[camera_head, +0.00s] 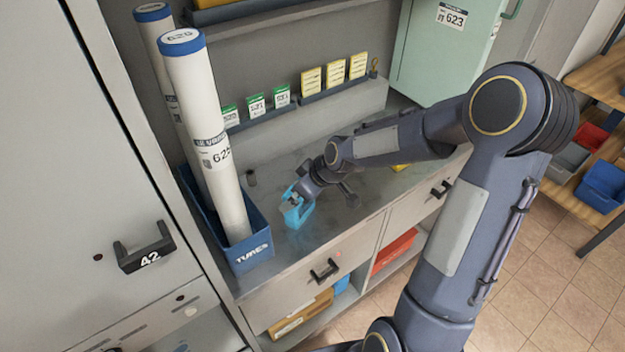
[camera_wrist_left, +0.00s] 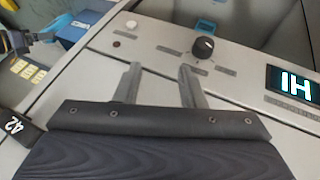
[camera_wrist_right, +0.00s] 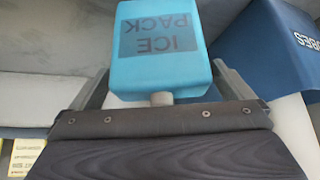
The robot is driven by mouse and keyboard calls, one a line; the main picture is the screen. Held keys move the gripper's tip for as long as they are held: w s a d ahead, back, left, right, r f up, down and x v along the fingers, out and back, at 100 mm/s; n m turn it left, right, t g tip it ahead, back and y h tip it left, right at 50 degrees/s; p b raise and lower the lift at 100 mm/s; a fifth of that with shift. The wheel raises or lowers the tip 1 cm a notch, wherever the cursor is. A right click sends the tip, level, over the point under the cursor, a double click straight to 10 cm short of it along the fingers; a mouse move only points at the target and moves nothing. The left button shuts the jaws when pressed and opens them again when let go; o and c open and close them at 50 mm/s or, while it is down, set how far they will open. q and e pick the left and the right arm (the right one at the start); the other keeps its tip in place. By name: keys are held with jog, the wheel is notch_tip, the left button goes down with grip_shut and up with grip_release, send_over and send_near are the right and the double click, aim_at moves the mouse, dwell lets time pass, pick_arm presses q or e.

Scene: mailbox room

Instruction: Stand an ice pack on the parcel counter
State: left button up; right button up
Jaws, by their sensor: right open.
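The ice pack (camera_head: 297,213) is a light blue block with a dark label, on or just above the grey parcel counter (camera_head: 345,222). In the right wrist view the ice pack (camera_wrist_right: 160,50) has its cap towards my right gripper (camera_wrist_right: 165,88). The fingers are apart, one on each side of the pack. In the head view my right gripper (camera_head: 303,195) reaches it from above. I cannot tell if its base touches the counter. My left gripper (camera_wrist_left: 160,85) is open and empty before a grey panel, outside the head view.
A blue tube bin (camera_head: 250,255) with tall white tubes (camera_head: 208,140) stands close left of the pack. Small labelled boxes (camera_head: 310,82) line the back ledge, and a pale green case (camera_head: 445,50) stands at the right. The panel has a black knob (camera_wrist_left: 203,47).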

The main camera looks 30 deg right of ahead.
jog(key=v, duration=0.9)
jog(key=s+a+r+m, duration=0.1)
jog(key=s+a+m, duration=0.1)
jog(key=s, duration=0.8)
jog(key=s+a+r+m, duration=0.2)
jog(key=s+m, duration=0.3)
jog(key=s, duration=0.5)
jog(key=shift+s+a+r+m+y, duration=0.3)
jog(key=shift+s+a, duration=0.1)
jog(key=shift+a, duration=0.4)
